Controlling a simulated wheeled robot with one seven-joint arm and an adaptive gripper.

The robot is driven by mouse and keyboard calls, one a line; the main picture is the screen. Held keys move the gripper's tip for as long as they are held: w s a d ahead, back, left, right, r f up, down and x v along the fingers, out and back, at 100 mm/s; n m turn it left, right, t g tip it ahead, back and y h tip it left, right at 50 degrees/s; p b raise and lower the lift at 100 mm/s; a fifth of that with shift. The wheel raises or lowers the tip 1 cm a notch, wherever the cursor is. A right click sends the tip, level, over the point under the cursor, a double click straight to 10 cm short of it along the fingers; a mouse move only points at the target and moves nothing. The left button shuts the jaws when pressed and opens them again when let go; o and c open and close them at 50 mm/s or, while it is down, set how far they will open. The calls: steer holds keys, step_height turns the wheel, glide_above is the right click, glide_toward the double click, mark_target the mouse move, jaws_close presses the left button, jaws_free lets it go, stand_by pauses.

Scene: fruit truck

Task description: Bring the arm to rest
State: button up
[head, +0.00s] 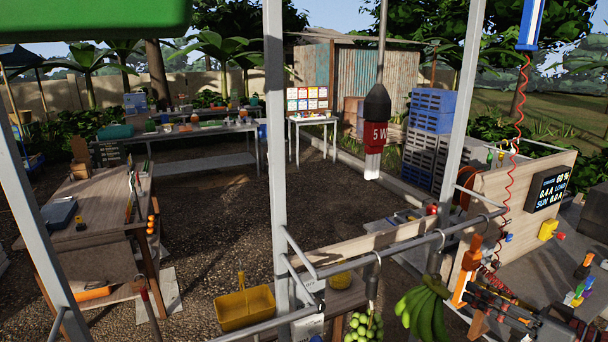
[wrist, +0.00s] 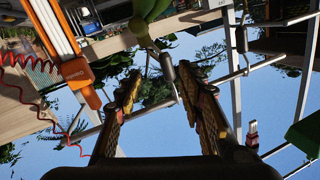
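My gripper (wrist: 158,78) shows in the wrist view with its two dark, gold-patterned fingers spread apart. Only sky, leaves and a thin rail show between them, so it is open and empty. In the head view my gripper (head: 478,300) is at the lower right, with the arm coming in from the right edge. A green banana bunch (head: 425,312) hangs from the rail just left of it. The bunch also shows beyond the fingertips at the top of the wrist view (wrist: 152,14). I cannot tell the exact gap between them.
An orange tool (head: 466,270) with a red coiled cord (head: 509,170) is close beside my gripper. A metal rail (head: 400,246) with hooks crosses the front, with green fruit (head: 363,328) hanging from it. A yellow bin (head: 244,308) stands left. A wooden panel (head: 510,210) carries a display (head: 548,187).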

steer(key=s+a+f+m+g+h, duration=0.2)
steer(key=s+a+f+m+g, duration=0.3)
steer(key=s+f, duration=0.15)
steer(key=s+a+f+m+g+h, duration=0.3)
steer(key=s+a+f+m+g, duration=0.25)
steer(key=f, duration=0.25)
steer(key=s+a+r+n+h, duration=0.2)
steer(key=s+a+r+n, duration=0.1)
steer(key=a, duration=0.3)
steer(key=s+a+r+n+t+h, duration=0.1)
steer(key=s+a+r+n+h, duration=0.1)
steer(key=a+r, duration=0.3)
steer(key=shift+s+a+r+n+h, duration=0.25)
steer(key=shift+s+a+n+h, duration=0.15)
steer(key=shift+s+a+n, duration=0.55)
